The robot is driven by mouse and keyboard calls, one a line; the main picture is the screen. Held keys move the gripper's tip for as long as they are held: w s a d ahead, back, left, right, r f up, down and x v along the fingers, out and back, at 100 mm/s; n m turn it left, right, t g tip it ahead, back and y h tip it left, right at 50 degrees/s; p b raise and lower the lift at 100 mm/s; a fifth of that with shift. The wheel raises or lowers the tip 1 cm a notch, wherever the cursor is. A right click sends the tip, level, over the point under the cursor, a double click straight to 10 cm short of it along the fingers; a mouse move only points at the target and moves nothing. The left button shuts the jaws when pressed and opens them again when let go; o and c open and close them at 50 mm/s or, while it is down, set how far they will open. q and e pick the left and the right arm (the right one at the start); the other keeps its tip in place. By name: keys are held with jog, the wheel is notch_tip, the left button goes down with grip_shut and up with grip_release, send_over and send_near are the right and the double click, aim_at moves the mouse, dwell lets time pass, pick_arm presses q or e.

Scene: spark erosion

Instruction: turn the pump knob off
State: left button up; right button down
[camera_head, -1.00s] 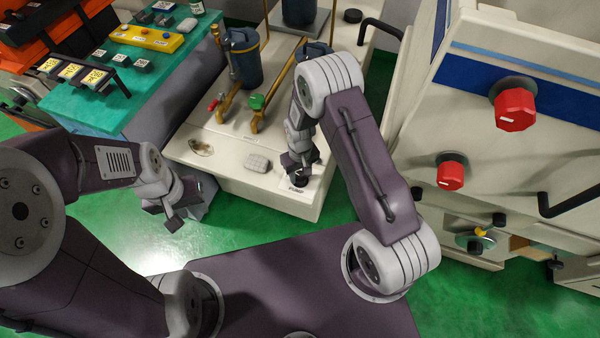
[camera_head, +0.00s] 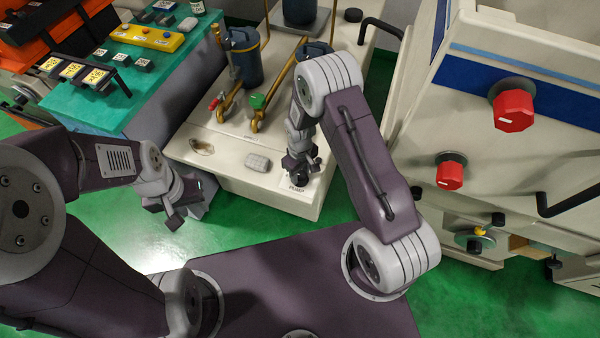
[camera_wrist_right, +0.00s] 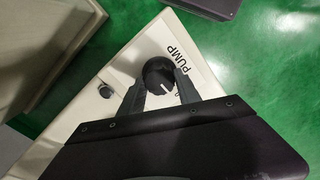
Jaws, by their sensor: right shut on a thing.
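The pump knob (camera_wrist_right: 158,75) is a round black knob with a white mark, beside the printed word PUMP on a cream panel, in the right wrist view. In the head view the knob (camera_head: 298,179) is partly hidden by my right gripper (camera_head: 300,168) at the front corner of the cream unit. My right gripper (camera_wrist_right: 160,88) has its two fingers on either side of the knob and is shut on it. My left gripper (camera_head: 178,207) hangs empty over the green floor at the left, away from the knob; its jaw gap is too small to judge.
A cream machine with red knobs (camera_head: 513,110) stands at the right. A teal table (camera_head: 80,108) stands at the back left.

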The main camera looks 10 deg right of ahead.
aim_at(300, 174)
jog(key=c, duration=0.9)
grip_release()
jog(key=shift+o, duration=0.2)
jog(key=shift+r, duration=0.15)
notch_tip(300, 174, up, 9)
jog(key=shift+f, duration=0.1)
